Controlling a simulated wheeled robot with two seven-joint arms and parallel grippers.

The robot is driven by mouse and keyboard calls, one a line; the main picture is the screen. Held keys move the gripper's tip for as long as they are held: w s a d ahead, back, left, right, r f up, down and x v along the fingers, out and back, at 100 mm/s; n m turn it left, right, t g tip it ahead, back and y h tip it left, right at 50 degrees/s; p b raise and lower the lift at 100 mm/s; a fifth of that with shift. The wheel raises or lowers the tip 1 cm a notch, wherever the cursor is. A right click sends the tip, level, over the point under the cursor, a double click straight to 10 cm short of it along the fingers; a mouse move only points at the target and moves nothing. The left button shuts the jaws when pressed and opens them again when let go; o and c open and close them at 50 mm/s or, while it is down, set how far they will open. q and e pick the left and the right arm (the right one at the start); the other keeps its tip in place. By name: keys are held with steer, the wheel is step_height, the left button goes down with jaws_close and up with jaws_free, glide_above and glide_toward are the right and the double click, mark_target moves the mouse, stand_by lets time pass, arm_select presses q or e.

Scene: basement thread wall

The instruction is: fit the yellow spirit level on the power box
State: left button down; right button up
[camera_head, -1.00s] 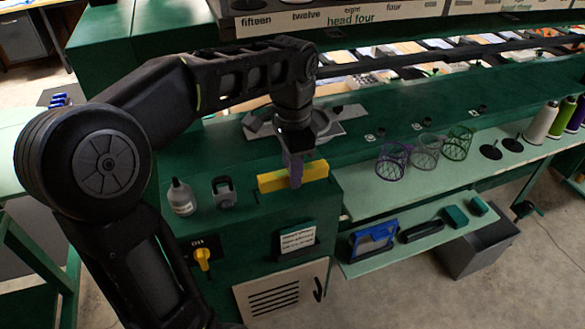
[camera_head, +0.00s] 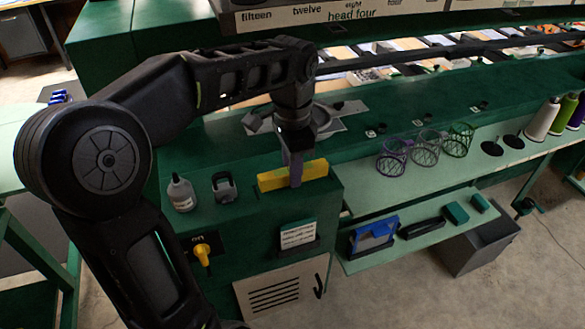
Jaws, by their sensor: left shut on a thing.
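The yellow spirit level (camera_head: 313,170) is a short yellow bar at the top of the green power box (camera_head: 255,225), near its back right edge. My left gripper (camera_head: 296,178) points down and is shut on the level around its middle, with a purple-grey finger in front of it. The level looks close to the box top; I cannot tell whether it touches. The box front has a yellow rotary switch (camera_head: 202,254) marked on, and a white label card. My right gripper is not in view.
A small bottle (camera_head: 181,194) and a grey clamp-like piece (camera_head: 224,187) stand on the box top, left of the level. Wire baskets (camera_head: 392,158) and thread cones stand on the right shelf. A lower shelf holds a blue-framed item (camera_head: 374,233).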

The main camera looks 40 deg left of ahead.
arm_select(q)
steer(key=shift+f, duration=0.2)
steer(key=shift+f, duration=0.15)
steer(key=c, duration=1.1)
jaws_free()
steer(key=shift+c, duration=0.2)
steer(key=shift+r, duration=0.6)
step_height(320, 180, up, 6)
steer(key=p, duration=0.3)
steer(key=shift+r+p, duration=0.4)
steer(key=shift+p, duration=0.05)
